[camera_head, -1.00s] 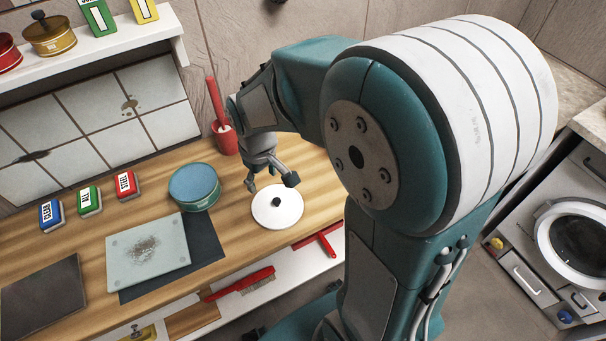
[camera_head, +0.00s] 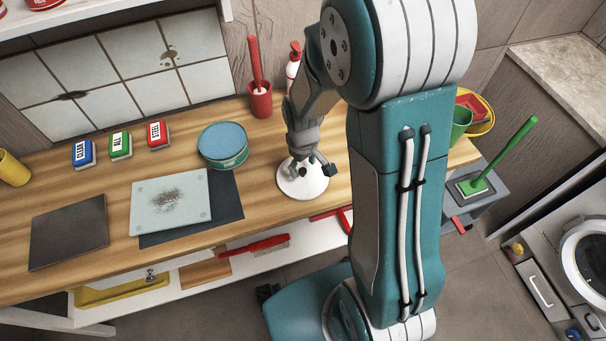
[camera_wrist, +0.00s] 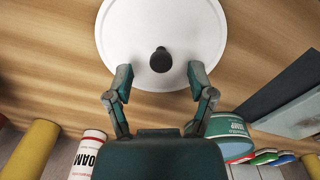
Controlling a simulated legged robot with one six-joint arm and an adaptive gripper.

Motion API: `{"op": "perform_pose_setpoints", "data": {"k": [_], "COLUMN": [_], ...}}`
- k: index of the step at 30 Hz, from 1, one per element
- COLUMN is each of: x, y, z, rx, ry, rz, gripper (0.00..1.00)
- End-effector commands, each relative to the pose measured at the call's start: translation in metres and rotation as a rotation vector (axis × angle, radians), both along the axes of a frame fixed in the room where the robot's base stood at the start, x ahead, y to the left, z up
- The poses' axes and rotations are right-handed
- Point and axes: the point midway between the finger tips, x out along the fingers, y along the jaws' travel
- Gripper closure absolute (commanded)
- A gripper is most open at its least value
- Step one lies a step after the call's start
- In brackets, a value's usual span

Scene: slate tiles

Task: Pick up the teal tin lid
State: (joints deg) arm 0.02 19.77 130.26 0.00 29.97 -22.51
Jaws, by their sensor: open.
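A round white lid (camera_head: 297,188) with a black knob lies flat on the wooden worktop; it also shows in the wrist view (camera_wrist: 125,35). The teal tin (camera_head: 223,147) with a blue top stands apart to its left; its lettered side shows in the wrist view (camera_wrist: 230,128). My gripper (camera_head: 317,170) is over the lid and hides part of it. In the wrist view my gripper (camera_wrist: 162,79) is open and empty, its fingertips over the near part of the lid. The black knob (camera_wrist: 160,60) sits centred between the finger lines, a little beyond the tips.
A red cup (camera_head: 260,101) with a red handle and a white bottle (camera_head: 293,70) stand behind. A glass board (camera_head: 150,216), dark slabs and several coloured boxes lie left. A red brush (camera_head: 255,245) is below the front edge. A green-handled brush (camera_head: 503,155) is at right.

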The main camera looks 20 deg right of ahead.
Motion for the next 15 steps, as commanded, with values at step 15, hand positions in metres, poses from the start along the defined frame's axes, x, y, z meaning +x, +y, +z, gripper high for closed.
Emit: {"op": "perform_pose_setpoints", "data": {"k": [15], "x": [0.0], "y": [0.0], "z": [-0.022], "rx": [0.0], "ry": [0.0], "rz": [0.0], "gripper": [0.64]}}
